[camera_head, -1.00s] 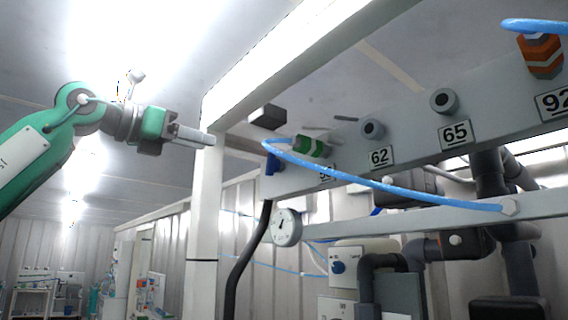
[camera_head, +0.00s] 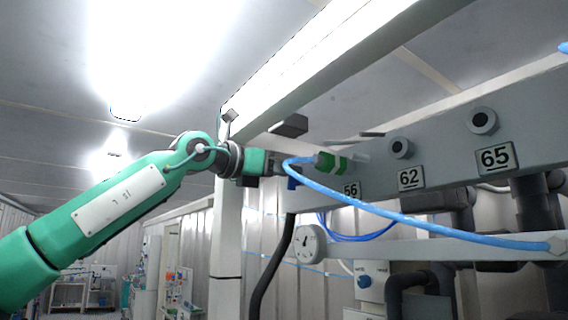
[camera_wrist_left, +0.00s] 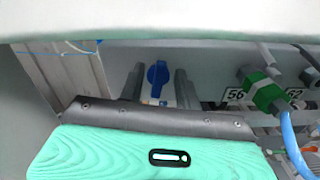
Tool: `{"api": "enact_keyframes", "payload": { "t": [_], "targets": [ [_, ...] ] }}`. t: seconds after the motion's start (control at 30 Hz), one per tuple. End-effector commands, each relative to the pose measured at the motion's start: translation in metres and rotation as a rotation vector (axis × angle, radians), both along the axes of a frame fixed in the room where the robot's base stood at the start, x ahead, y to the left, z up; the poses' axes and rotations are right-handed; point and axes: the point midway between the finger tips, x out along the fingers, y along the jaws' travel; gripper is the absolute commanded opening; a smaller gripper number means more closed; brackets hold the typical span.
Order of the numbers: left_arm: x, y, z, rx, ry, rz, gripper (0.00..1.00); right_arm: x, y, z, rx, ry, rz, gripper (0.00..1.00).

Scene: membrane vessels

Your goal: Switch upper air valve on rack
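The blue valve handle (camera_head: 293,183) is at the left end of the grey rack panel (camera_head: 450,140), beside the green fitting (camera_head: 333,162) above label 56. In the left wrist view the same blue handle (camera_wrist_left: 158,76) appears upright, between and beyond the two grey fingers. My left gripper (camera_head: 287,169) comes in from the left, close to the handle, partly hiding it in the head view. Its fingers (camera_wrist_left: 159,88) are apart with nothing gripped. Whether they touch the handle cannot be told. My right gripper is not in view.
A blue hose (camera_head: 400,217) runs from the green fitting across the rack to the right. A white post (camera_head: 227,230) stands just left of the rack. Open room lies to the left.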

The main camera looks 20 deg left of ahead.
Motion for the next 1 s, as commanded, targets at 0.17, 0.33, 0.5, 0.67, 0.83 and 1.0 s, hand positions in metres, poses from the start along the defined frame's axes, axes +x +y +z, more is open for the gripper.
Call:
{"api": "enact_keyframes", "payload": {
  "t": [0.17, 0.33, 0.5, 0.67, 0.83, 1.0],
  "targets": [
    [0.003, -0.002, -0.001, -0.001, 0.001, 0.000, 0.34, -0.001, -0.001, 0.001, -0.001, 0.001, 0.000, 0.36],
    [0.003, -0.002, -0.001, -0.001, 0.001, 0.000, 0.30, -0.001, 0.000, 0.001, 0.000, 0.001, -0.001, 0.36],
    [0.003, -0.002, -0.001, -0.001, 0.001, 0.000, 0.06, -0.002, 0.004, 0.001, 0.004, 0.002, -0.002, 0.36],
    [0.002, -0.002, -0.001, 0.006, -0.004, 0.000, 0.06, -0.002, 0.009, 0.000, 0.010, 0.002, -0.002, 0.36],
    [0.002, -0.002, -0.001, 0.041, -0.032, 0.000, 0.06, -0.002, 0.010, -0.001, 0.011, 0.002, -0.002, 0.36],
    [0.002, -0.003, -0.002, 0.119, -0.094, 0.000, 0.06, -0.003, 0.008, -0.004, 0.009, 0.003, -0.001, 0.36]
  ]
}}
